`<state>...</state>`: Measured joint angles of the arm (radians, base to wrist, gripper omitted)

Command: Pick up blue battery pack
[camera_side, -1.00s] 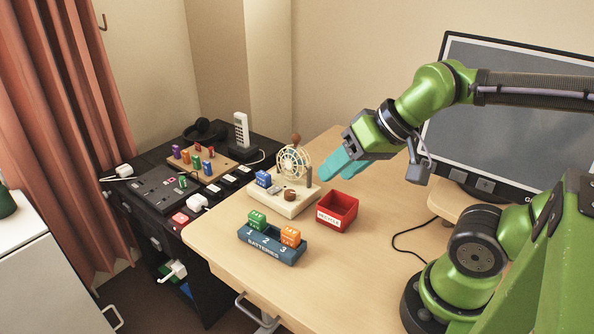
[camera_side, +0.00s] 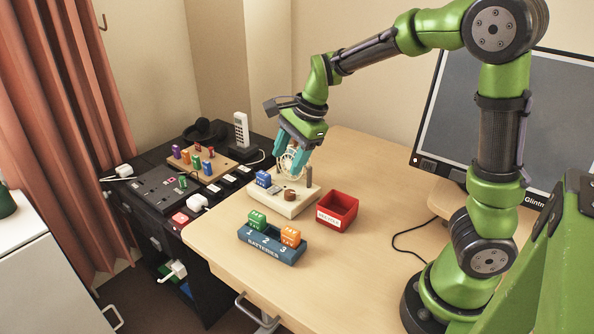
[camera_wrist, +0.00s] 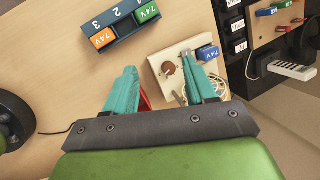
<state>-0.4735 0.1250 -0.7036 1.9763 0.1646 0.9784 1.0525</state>
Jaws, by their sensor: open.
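A blue battery tray (camera_side: 271,250) holds a green pack (camera_side: 257,219) and an orange pack (camera_side: 290,236). A red bin (camera_side: 337,212) stands right of the cream base. A wooden board (camera_side: 202,167) with coloured pieces lies behind left.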

